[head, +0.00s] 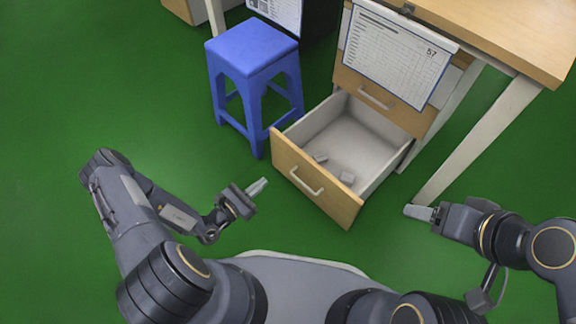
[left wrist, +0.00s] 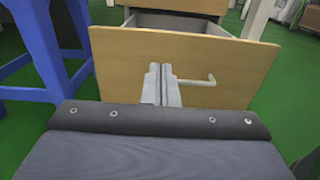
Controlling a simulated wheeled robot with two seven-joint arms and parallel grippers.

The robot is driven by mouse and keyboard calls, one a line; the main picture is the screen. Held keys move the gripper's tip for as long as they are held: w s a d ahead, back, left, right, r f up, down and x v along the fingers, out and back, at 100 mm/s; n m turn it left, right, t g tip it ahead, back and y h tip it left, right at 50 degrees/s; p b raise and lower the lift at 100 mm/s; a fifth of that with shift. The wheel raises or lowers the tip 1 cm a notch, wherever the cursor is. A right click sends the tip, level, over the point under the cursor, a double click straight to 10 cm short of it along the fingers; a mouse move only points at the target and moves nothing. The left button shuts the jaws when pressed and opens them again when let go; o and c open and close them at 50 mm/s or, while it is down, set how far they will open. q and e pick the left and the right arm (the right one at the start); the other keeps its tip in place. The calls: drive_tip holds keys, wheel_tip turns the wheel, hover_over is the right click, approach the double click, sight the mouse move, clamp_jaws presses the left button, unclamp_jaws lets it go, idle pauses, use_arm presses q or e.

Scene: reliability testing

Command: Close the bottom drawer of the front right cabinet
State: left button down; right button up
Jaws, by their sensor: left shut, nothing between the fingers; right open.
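The bottom drawer (head: 281,164) of the wooden cabinet (head: 361,87) is pulled out toward me, with a pale wood front and a light handle (head: 307,181). My left gripper (head: 262,184) is shut and empty, just left of the drawer front in the head view. In the left wrist view its fingers (left wrist: 161,84) point at the drawer front (left wrist: 185,62), left of the handle (left wrist: 197,82); I cannot tell whether they touch it. My right gripper (head: 412,211) is open, right of the drawer, beside the desk leg.
A blue stool (head: 252,48) stands just left of the drawer. A wooden desk top (head: 510,35) and its white leg (head: 478,142) are at the right. A printed sheet (head: 392,55) hangs over the upper cabinet front. Green floor is clear at the left.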

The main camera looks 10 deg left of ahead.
sight(298, 154)
use_arm(q)
drive_tip(key=b+x, duration=0.4)
drive_tip(key=x, duration=0.8)
drive_tip(key=shift+w+d+f+b, duration=0.15)
drive_tip(key=shift+w+d+b, duration=0.1)
drive_tip(key=shift+w+b, duration=0.1)
drive_tip(key=shift+w+d, duration=0.35)
drive_tip(key=shift+w, duration=0.1)
use_arm(e)
wheel_tip(298, 154, down, 5)
drive_tip(key=shift+f, duration=0.1)
drive_tip(key=shift+w, duration=0.1)
